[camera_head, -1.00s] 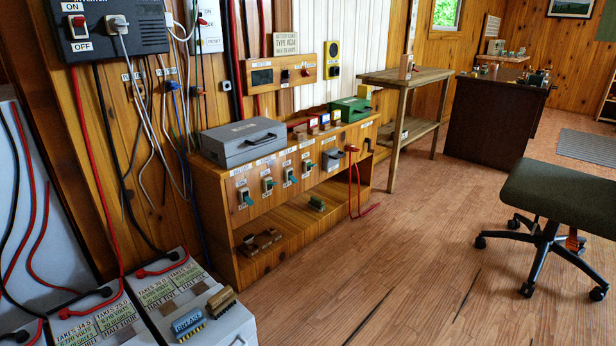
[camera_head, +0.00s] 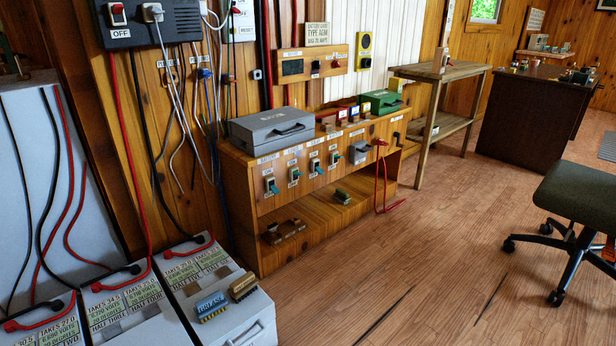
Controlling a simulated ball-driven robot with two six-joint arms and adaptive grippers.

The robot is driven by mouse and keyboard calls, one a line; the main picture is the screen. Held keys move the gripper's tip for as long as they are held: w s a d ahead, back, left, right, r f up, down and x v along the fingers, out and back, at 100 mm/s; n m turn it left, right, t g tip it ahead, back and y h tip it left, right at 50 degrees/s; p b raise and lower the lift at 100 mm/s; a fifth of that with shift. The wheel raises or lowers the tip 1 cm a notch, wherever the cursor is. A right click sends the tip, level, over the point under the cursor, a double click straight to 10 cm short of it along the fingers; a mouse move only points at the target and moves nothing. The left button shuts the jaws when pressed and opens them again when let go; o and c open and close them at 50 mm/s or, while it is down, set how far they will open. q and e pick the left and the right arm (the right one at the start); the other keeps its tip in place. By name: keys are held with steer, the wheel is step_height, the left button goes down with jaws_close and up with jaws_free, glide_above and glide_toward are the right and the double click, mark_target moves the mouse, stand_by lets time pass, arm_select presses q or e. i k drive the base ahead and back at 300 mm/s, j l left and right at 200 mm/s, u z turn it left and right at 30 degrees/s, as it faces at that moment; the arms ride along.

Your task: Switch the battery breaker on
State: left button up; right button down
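A low wooden cabinet (camera_head: 239,205) stands against the wall, with a row of labelled switches on its front panel. Several have teal levers, such as the leftmost switch (camera_head: 271,187), another switch (camera_head: 295,175) and one further right (camera_head: 317,165). Right of them is a grey box (camera_head: 359,153) with a red handle (camera_head: 380,143) beside it, and a small dark switch (camera_head: 396,138) near the panel's right end. The labels are too small to read, so I cannot tell which is the battery breaker. The levers' positions are unclear. Neither of my grippers is in view.
Batteries (camera_head: 250,327) with cables and small blocks stand on the floor at front left. An inverter (camera_head: 180,22) hangs on the wall. A grey case (camera_head: 271,129) lies on the cabinet. A wooden table (camera_head: 440,72) and an office chair (camera_head: 585,200) stand right. Open floor lies between.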

mark_target(273, 187)
steer(key=i+l+z, duration=0.2)
steer(key=i, duration=0.3)
steer(key=i+l+z, duration=0.15)
steer(key=i+l, duration=0.2)
steer(key=i, duration=0.2)
steer(key=i+l+z, duration=0.2)
steer(key=i, duration=0.35)
steer(key=k+j, duration=0.05)
